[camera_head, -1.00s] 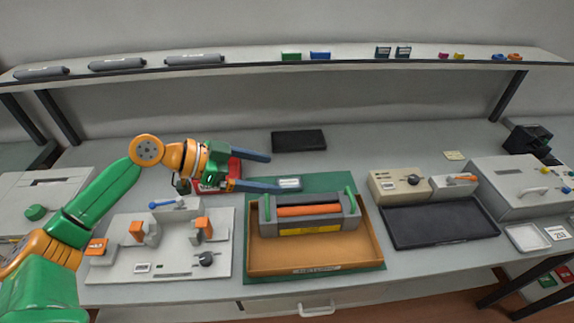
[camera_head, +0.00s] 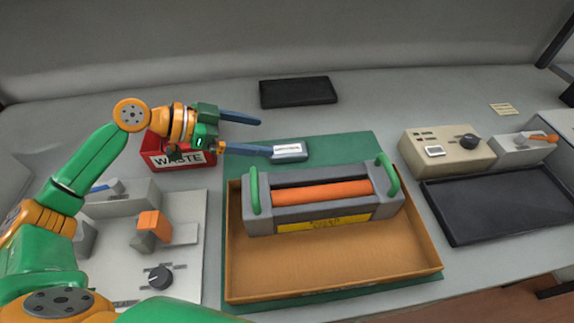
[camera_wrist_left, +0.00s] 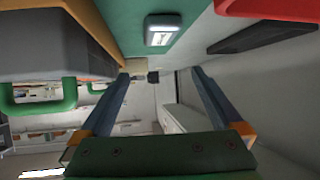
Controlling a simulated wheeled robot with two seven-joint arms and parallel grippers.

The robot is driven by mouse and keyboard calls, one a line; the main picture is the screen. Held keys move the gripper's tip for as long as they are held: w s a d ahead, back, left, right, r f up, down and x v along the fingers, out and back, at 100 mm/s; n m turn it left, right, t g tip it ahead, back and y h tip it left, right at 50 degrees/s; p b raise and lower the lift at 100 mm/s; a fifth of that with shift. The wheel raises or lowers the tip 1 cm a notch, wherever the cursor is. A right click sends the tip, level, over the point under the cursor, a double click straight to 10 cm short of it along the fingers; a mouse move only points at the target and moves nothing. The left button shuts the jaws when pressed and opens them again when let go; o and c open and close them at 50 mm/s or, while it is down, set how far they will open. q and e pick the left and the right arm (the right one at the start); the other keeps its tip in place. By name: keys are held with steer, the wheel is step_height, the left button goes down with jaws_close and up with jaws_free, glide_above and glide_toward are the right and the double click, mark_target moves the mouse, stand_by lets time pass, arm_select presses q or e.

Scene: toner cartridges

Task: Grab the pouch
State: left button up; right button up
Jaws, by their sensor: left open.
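The pouch appears to be the small blue-grey item with a white label (camera_head: 289,151), lying on the green mat (camera_head: 345,150) behind the cartridge box. It also shows in the wrist view (camera_wrist_left: 162,36), off to one side of the two fingers. My left gripper (camera_head: 266,137) is open and empty, its fingers spread wide and pointing right. In the head view its lower fingertip overlaps or nearly meets the pouch's left end; I cannot tell whether they touch. The wrist view shows nothing between the fingers (camera_wrist_left: 160,73). My right gripper is not in view.
An orange-brown tray (camera_head: 330,275) holds a grey cartridge (camera_head: 322,214) with green handles, close in front of the pouch. A red WASTE bin (camera_head: 150,153) stands beneath my left wrist. A black flat pad (camera_head: 298,92) lies behind. A beige control box (camera_head: 447,150) stands right.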

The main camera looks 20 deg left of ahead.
mark_target(286, 150)
arm_select(q)
step_height(286, 150, down, 4)
steer(key=shift+w+r+b, duration=0.15)
steer(key=shift+r+b, duration=0.05)
steer(key=shift+b, duration=0.65)
steer(key=shift+w+d+r+p, duration=0.1)
steer(key=shift+w+d+p, duration=0.05)
steer(key=shift+d+p, duration=0.2)
steer(key=p+x, duration=0.2)
steer(key=x, duration=0.3)
steer(key=shift+w+d+f, duration=0.2)
steer(key=shift+f, duration=0.1)
steer(key=shift+w+d+f, duration=0.1)
steer(key=shift+d+f, duration=0.05)
steer(key=shift+f, duration=0.05)
steer(key=c, duration=1.4)
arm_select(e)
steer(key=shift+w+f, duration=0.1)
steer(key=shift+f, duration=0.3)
